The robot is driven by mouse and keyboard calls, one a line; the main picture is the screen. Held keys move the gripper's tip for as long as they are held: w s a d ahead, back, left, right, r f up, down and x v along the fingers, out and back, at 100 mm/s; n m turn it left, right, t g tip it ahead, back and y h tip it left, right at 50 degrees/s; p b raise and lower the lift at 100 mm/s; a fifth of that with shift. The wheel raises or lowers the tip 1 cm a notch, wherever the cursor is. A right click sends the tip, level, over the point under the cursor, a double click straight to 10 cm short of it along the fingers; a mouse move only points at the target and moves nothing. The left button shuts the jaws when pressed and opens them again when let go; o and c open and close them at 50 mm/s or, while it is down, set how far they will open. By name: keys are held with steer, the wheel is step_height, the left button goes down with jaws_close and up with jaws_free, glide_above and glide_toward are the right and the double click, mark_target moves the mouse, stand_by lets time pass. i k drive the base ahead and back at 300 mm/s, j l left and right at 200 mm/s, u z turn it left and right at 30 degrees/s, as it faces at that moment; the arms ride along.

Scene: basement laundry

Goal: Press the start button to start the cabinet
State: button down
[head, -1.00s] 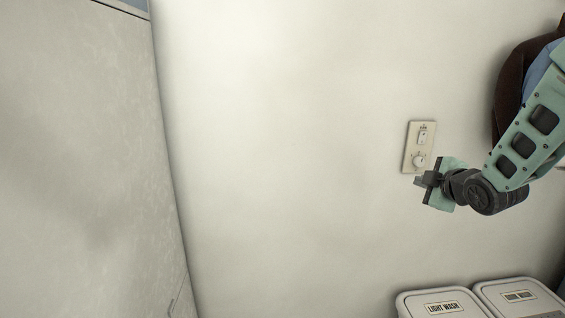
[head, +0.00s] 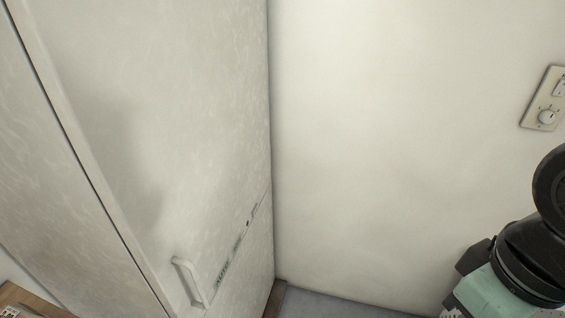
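The cabinet (head: 160,130) is a tall, pale, mottled unit filling the left of the head view. It has a light handle (head: 189,282) low on its front. Beside the handle, a narrow strip with small markings and dark spots (head: 237,243) runs up to the right. The strip is too small and slanted to tell which part is the start button. My gripper (head: 466,272) is at the lower right, well to the right of the cabinet and apart from it. Its fingers are mostly hidden or cut off, so its opening does not show.
A wooden surface (head: 25,302) shows at the lower left corner. The space between my gripper and the cabinet is clear.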

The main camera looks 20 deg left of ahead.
mark_target(253, 212)
steer(key=u, duration=1.25)
steer(key=z, duration=1.3)
steer(key=i+l+u, duration=0.1)
steer(key=i+l, duration=0.25)
steer(key=u, duration=1.45)
steer(key=z, duration=0.2)
